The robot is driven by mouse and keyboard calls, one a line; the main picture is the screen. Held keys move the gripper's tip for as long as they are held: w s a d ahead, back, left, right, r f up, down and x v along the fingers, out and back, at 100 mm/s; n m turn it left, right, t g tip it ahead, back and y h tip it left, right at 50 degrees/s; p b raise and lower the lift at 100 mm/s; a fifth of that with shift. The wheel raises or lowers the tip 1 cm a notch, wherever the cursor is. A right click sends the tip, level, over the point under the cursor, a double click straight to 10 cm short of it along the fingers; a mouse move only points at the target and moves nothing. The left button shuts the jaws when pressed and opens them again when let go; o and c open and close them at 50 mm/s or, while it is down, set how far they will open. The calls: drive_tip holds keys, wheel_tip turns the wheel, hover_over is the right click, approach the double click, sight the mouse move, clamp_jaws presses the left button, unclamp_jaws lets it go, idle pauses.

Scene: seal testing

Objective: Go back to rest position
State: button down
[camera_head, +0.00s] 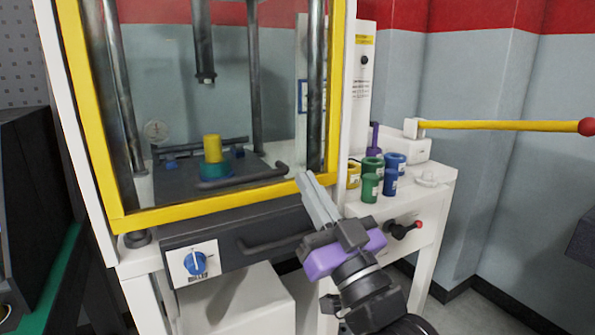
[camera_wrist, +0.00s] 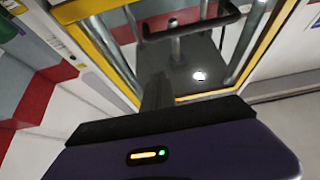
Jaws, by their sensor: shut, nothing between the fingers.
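My gripper (camera_head: 306,182) is shut and empty in the head view, its fingers pointing up and left. It is in front of the lower right corner of the yellow-framed press door (camera_head: 225,202), close to it in the picture; I cannot tell whether they touch. In the wrist view the purple gripper body (camera_wrist: 190,155) fills the bottom, and the door frame (camera_wrist: 110,55) shows beyond it. Behind the door's clear pane, a yellow cylinder (camera_head: 212,148) stands on a teal ring (camera_head: 214,170) on the press bed, below the raised ram (camera_head: 204,50).
Several coloured cylinders (camera_head: 370,187) stand on the white side table, right of my gripper. A yellow lever with a red knob (camera_head: 500,125) reaches right. A dark drawer (camera_head: 240,238) with a blue knob (camera_head: 195,263) is below the door. The floor at lower right (camera_head: 480,310) is clear.

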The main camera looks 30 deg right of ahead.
drive_tip(key=s+a+f+g, duration=0.2)
drive_tip(key=s+f+g, duration=0.3)
drive_tip(key=s+f, duration=1.25)
drive_tip(key=s+a+f+g, duration=0.2)
drive_tip(key=s+f+g, duration=0.2)
drive_tip(key=s+f, duration=1.35)
wheel_tip(320, 180, up, 21)
drive_tip(key=s+p, duration=0.1)
drive_tip(key=p, duration=1.7)
drive_tip(key=shift+s, duration=0.3)
